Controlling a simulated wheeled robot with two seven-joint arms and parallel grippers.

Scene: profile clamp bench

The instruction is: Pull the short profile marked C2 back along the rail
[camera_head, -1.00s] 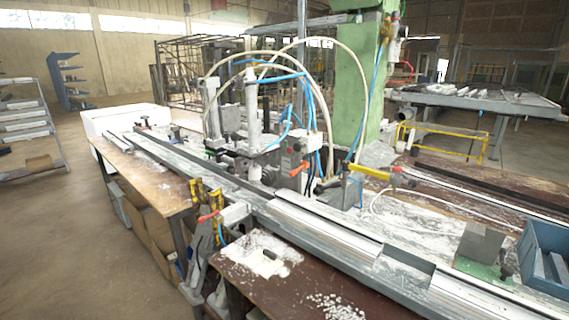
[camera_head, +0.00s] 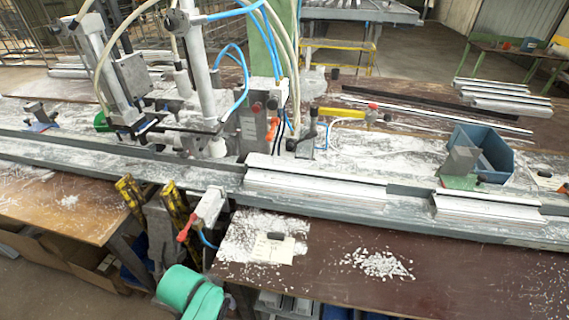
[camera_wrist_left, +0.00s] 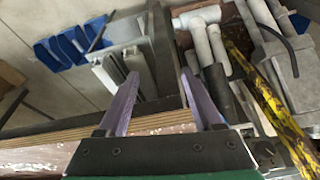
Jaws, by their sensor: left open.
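Two pale short profiles lie along the long grey rail (camera_head: 80,165) in the head view. One profile (camera_head: 315,188) is right of the clamp unit, and the other profile (camera_head: 487,210) is farther right, with a gap between them. No C2 mark is legible, so I cannot tell which one it is. My left gripper (camera_wrist_left: 160,76) shows in the left wrist view, its two purple fingers apart with nothing held between them. It is near the bench's wooden edge, and its fingers are not visible in the head view. My right gripper is not in view.
The clamp unit (camera_head: 210,100) with hoses stands over the rail. A blue bin (camera_head: 497,155) stands behind the right profile. White chips (camera_head: 376,264) lie on the brown front bench.

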